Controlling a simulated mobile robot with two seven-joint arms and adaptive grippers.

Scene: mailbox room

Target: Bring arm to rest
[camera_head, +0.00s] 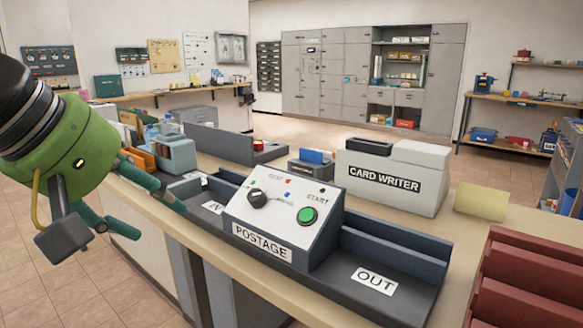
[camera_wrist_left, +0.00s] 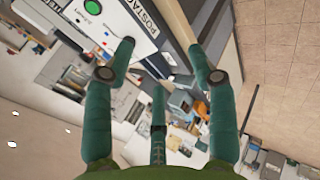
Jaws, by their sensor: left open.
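My left gripper (camera_head: 142,216) is green with teal fingers and hangs at the left of the head view, beside the counter's front edge and left of the postage machine. In the left wrist view its fingers (camera_wrist_left: 160,55) are spread apart with nothing held between them. The white postage machine (camera_head: 283,218) stands on the counter (camera_head: 140,203), with a dial and a green START button. It also shows at the top of the left wrist view (camera_wrist_left: 112,22). My right gripper is not in view.
Right of the machine is a dark OUT tray (camera_head: 411,297), and left of it an IN tray (camera_head: 190,187). A card writer (camera_head: 385,185) stands behind. A dark red rack (camera_head: 535,270) fills the lower right. The tiled floor (camera_head: 40,280) at left is clear.

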